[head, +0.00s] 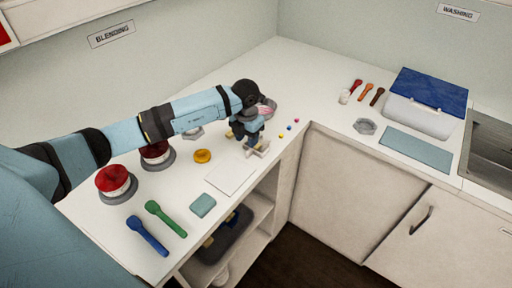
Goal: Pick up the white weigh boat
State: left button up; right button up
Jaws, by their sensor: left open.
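A pale, angular shallow dish (193,134) that looks like a weigh boat lies on the left counter, partly hidden behind my left forearm. A similar greyish dish (365,127) lies on the right counter. I cannot tell for sure which one is the white weigh boat. My left gripper (257,151) points down, low over the left counter near its front edge. It is open, with nothing visible between its fingers. It is to the right of the pale dish and apart from it. My right gripper is not in view.
Around my left gripper are small coloured beads (289,128), a yellow round piece (203,156) and a white sheet (231,177). Red-topped jars (113,180) and green and blue scoops (165,220) stand or lie nearer. A blue-lidded box (427,100) stands right, beside the sink.

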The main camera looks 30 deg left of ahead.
aim_at(248, 151)
pick_arm(q)
jog(key=shift+f+p, duration=0.75)
jog(key=shift+f, duration=2.55)
grip_shut()
